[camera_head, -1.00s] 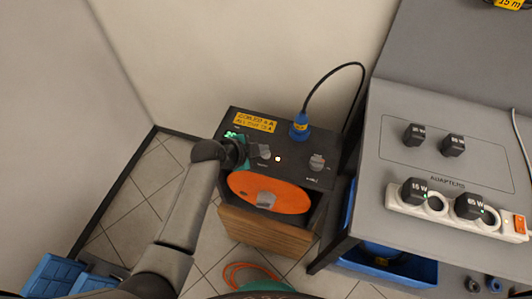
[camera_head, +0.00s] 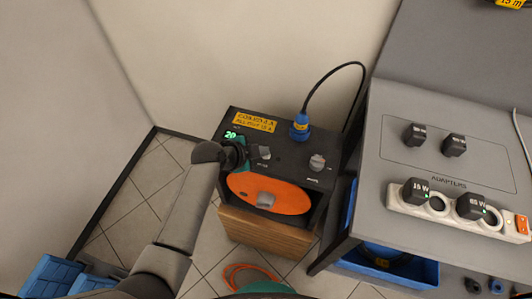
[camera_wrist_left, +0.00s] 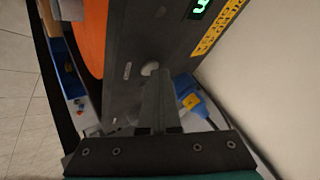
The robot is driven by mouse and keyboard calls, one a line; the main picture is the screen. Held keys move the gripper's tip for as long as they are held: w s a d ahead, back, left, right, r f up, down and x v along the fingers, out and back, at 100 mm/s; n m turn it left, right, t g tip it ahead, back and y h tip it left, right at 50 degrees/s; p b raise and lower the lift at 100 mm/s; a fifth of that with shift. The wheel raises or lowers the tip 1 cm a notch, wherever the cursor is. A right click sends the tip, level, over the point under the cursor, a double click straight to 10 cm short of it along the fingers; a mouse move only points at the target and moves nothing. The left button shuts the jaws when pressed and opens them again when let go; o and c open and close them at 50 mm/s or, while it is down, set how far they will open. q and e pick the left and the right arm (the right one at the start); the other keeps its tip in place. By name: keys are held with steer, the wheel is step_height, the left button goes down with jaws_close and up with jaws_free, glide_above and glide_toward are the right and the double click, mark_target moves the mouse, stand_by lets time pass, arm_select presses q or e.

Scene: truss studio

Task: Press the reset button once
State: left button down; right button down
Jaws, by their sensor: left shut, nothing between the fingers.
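My left gripper (camera_head: 265,152) reaches over the box from the left. Its fingers (camera_wrist_left: 156,80) are shut and empty, and their tips overlap the lower edge of the button in the wrist view. I cannot tell whether they touch it.
A grey knob (camera_head: 318,162) sits at the box's right, and a blue plug (camera_head: 299,128) with a black cable at its back. An orange disc (camera_head: 285,197) is on the front. A bench (camera_head: 375,215) with adapters stands right; walls close in behind and left.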

mark_target(262, 159)
arm_select(q)
steer(key=shift+r+p, duration=0.8)
steer(key=shift+p, duration=0.05)
step_height(262, 159, up, 5)
steer(key=p, duration=0.4)
steer(key=shift+p, duration=0.4)
